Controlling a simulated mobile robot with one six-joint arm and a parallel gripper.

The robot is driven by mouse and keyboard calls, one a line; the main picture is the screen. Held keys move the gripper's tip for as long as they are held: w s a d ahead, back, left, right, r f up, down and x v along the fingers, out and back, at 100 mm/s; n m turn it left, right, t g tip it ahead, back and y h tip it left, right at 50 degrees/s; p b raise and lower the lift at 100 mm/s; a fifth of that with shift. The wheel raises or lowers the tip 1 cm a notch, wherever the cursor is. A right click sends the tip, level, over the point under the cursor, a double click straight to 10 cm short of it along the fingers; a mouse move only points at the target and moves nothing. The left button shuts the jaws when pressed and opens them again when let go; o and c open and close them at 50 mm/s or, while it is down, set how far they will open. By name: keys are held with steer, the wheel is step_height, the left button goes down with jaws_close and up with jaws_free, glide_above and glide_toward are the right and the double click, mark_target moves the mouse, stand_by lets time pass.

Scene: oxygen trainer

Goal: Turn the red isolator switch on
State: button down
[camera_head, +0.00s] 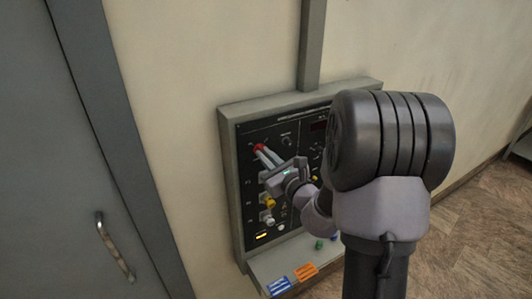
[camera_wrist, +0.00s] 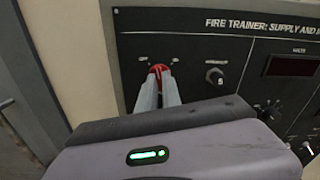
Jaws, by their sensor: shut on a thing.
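The red isolator switch (camera_wrist: 160,70) is at the upper left of the black panel, with small labels to either side of it. In the head view the red switch (camera_head: 259,147) shows just past my fingertips. My gripper (camera_wrist: 158,84) has its two pale fingers closed around the red knob, and little of the knob shows between them. My gripper (camera_head: 262,153) reaches the panel from the right in the head view. The knob's exact angle is hidden by the fingers.
The grey-framed panel (camera_head: 229,172) hangs on the wall. A black knob (camera_wrist: 214,76) and a dark display (camera_wrist: 291,66) are right of the switch. Yellow (camera_head: 270,202) and white (camera_head: 267,219) controls sit below. A grey door with a handle (camera_head: 112,246) stands at left.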

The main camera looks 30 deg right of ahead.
steer(key=m+p, duration=0.3)
steer(key=m, duration=0.3)
steer(key=shift+r+p, duration=0.15)
steer(key=shift+p, duration=0.25)
steer(key=m+p, duration=0.3)
steer(key=m, duration=0.2)
steer(key=shift+a+m+p, duration=0.1)
steer(key=shift+m+p, duration=0.2)
steer(key=c, duration=1.5)
jaws_free()
